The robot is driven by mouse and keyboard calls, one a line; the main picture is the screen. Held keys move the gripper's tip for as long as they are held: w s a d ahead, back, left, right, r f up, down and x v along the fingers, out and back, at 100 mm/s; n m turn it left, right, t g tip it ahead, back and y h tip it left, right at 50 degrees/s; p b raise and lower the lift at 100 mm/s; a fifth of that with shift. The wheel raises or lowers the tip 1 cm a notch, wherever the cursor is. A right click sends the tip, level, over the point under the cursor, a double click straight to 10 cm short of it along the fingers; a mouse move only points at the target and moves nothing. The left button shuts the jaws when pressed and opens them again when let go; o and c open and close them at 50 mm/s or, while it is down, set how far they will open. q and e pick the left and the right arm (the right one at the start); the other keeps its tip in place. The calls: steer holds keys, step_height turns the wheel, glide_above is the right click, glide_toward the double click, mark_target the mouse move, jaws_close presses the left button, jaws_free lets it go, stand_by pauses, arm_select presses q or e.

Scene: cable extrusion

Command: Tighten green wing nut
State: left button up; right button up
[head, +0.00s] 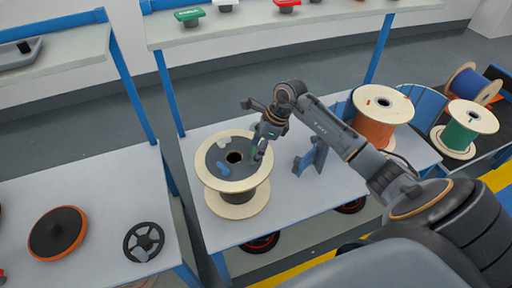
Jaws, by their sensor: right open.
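A pale wooden spool (217,182) with a dark grey disc and a dark centre hole sits on the middle table. A blue wing-shaped piece (223,169) lies on the disc at the left of the hole. My right gripper (258,154) reaches down over the right side of the disc, with its fingers apart. A small green piece (254,150), which looks like the green wing nut, shows at its fingers and is mostly hidden. I cannot tell whether the fingers touch it. My left gripper is out of view.
A blue bracket (311,155) stands right of the spool. Orange (377,120) and green (463,125) cable spools are farther right. A black handwheel (144,241) and an orange-rimmed disc (57,234) lie on the left table. A shelf (235,24) holds green and red pieces.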

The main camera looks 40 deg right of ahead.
steer(key=c, duration=1.2)
steer(key=shift+o, duration=0.2)
steer(key=shift+a+m, duration=0.1)
steer(key=shift+m, duration=0.7)
steer(key=o, duration=1.2)
steer(key=shift+c, duration=0.2)
steer(key=shift+r, duration=0.1)
steer(key=v, duration=1.2)
steer(key=shift+s, duration=0.15)
steer(key=shift+a, duration=0.15)
